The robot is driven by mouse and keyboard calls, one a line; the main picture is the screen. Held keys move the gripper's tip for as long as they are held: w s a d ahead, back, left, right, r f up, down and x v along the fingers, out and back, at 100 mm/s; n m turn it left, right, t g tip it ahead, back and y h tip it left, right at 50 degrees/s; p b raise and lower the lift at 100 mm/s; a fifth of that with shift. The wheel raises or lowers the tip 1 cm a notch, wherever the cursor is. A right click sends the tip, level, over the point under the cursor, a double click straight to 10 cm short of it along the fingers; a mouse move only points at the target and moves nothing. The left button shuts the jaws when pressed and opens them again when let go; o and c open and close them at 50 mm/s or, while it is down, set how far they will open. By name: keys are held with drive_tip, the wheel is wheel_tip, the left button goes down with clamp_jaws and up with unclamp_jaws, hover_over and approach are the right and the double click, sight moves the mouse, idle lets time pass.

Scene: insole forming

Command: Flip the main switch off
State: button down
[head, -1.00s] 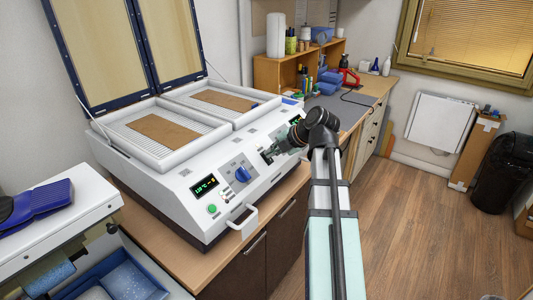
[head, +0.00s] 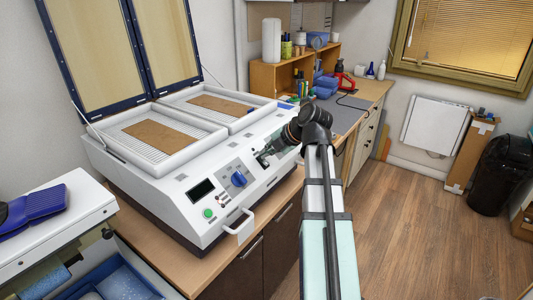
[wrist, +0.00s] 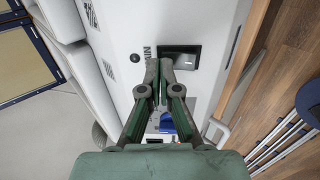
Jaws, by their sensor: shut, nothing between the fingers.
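The white forming machine (head: 170,180) stands on the wooden counter, with a sloped control panel at its front. In the wrist view, a black rectangular switch (wrist: 184,52) sits in the panel beside partly hidden dark lettering. I take it for the main switch. My gripper (wrist: 160,66) is shut and empty, its tips at the near edge of this switch; I cannot tell whether they touch. In the head view, my gripper (head: 264,157) is at the panel, right of the blue knob (head: 238,179). The left display (head: 201,190) is dark.
A white handle (head: 241,226) sticks out below the panel. Two open trays with brown sheets (head: 161,135) lie on the machine's top. The raised lid (head: 120,50) stands behind.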

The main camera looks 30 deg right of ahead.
drive_tip(key=shift+r, duration=0.1)
drive_tip(key=w+r+b+v, duration=0.1)
drive_tip(key=b+v, duration=0.1)
drive_tip(key=v, duration=1.1)
drive_tip(key=shift+a+r, duration=0.25)
drive_tip(key=shift+r, duration=0.35)
